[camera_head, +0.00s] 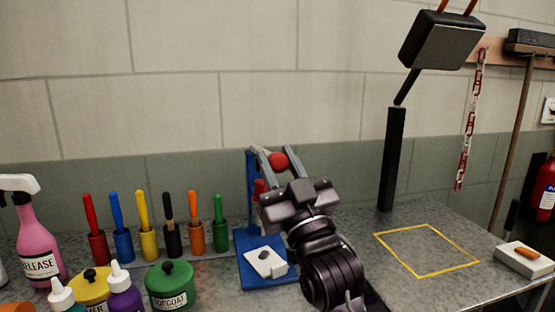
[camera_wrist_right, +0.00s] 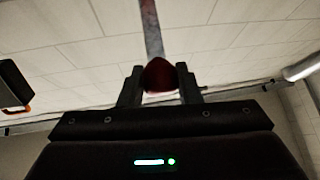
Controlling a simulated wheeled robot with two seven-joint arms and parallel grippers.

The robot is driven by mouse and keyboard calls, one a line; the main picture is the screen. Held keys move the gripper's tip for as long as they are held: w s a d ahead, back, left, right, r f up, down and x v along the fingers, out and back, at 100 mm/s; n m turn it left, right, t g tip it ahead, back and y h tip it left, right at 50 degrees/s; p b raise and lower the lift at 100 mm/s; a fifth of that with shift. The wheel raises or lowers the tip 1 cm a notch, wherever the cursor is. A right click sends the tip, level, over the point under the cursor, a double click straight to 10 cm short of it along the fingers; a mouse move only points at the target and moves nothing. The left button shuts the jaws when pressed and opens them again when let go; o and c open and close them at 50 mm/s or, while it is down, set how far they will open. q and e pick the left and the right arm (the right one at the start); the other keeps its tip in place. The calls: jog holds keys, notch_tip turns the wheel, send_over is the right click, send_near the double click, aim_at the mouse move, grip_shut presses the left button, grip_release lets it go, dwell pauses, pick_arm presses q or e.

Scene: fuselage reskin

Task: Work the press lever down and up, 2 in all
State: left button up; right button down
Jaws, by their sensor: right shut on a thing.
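The blue press (camera_head: 254,210) stands on the grey bench near the middle of the head view. Its grey lever ends in a red knob (camera_head: 278,160), which is raised above the press. My right gripper (camera_head: 272,166) is shut on the knob. In the right wrist view the red knob (camera_wrist_right: 158,75) sits between the two fingers, with the lever bar (camera_wrist_right: 151,28) running up from it. A white piece (camera_head: 265,262) lies on the blue base. My arm hides part of the press. My left gripper is not in view.
Colored-handled tools (camera_head: 144,222) stand in cups left of the press. A green TOPCOAT pot (camera_head: 170,285), bottles and a pink RELEASE spray bottle (camera_head: 38,240) are nearby. A black post (camera_head: 392,160) and an empty yellow square (camera_head: 427,250) are right. A white block (camera_head: 524,258) lies far right.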

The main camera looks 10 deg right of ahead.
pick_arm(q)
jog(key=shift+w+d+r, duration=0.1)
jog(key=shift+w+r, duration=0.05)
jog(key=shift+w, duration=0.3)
pick_arm(e)
jog(key=shift+f, duration=0.5)
jog(key=c, duration=1.1)
grip_release()
jog(key=shift+o, duration=0.2)
jog(key=shift+s+f, duration=0.1)
jog(key=shift+s, duration=0.1)
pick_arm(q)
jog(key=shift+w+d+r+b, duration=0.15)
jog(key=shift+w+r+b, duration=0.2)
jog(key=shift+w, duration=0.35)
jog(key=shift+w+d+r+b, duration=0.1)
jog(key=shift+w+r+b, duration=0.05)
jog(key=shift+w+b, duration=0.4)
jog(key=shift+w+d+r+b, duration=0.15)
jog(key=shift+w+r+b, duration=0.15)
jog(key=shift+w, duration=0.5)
pick_arm(e)
jog(key=v, duration=0.7)
jog(key=shift+s, duration=0.2)
